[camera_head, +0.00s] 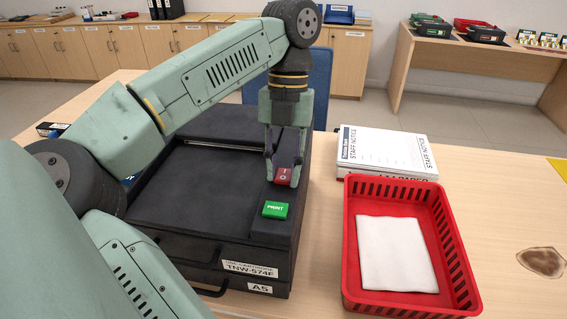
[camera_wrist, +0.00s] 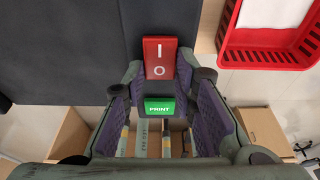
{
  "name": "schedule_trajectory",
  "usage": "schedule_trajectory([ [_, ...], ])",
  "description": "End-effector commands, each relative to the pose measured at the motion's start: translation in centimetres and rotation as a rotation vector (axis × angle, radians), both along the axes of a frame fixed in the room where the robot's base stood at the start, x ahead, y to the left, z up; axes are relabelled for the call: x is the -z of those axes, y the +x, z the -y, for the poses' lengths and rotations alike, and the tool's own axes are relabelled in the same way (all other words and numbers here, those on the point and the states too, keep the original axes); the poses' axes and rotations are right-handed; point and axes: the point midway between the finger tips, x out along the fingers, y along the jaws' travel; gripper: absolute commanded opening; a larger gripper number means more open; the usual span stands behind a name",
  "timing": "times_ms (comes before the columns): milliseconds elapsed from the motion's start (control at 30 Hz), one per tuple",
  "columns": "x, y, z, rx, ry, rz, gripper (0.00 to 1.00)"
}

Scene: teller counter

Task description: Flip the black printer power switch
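The black printer (camera_head: 200,200) stands on the wooden counter, with labels "TNW-574F" and "A5" on its front. Its power switch is a red rocker (camera_head: 284,177) marked I and O on the right part of the printer's top; it shows large in the wrist view (camera_wrist: 159,57). A green PRINT button (camera_head: 275,209) sits in front of the switch and also shows in the wrist view (camera_wrist: 159,106). My gripper (camera_head: 286,180) points down at the switch, its fingers apart on either side of it. Nothing is held. Whether a fingertip touches the switch I cannot tell.
A red basket (camera_head: 460,262) with white paper (camera_head: 393,253) stands right of the printer. Behind it lies a stack of staff notices (camera_head: 385,150). A blue chair (camera_head: 318,80) is behind the counter. The counter's right side is mostly clear, with a brown stain (camera_head: 541,262).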

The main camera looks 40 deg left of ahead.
Motion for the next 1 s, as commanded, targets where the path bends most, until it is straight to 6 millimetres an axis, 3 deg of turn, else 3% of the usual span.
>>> schedule_trajectory([
  [267,0.0,0.0,0.0,0.000,0.001,0.001,0.45],
  [567,-0.1,0.0,0.0,-0.001,0.001,0.001,0.45],
  [733,-1.4,0.3,-0.2,-0.003,0.004,0.000,0.45],
  [1000,-1.2,5.5,-3.2,-0.001,0.001,0.001,0.45],
])
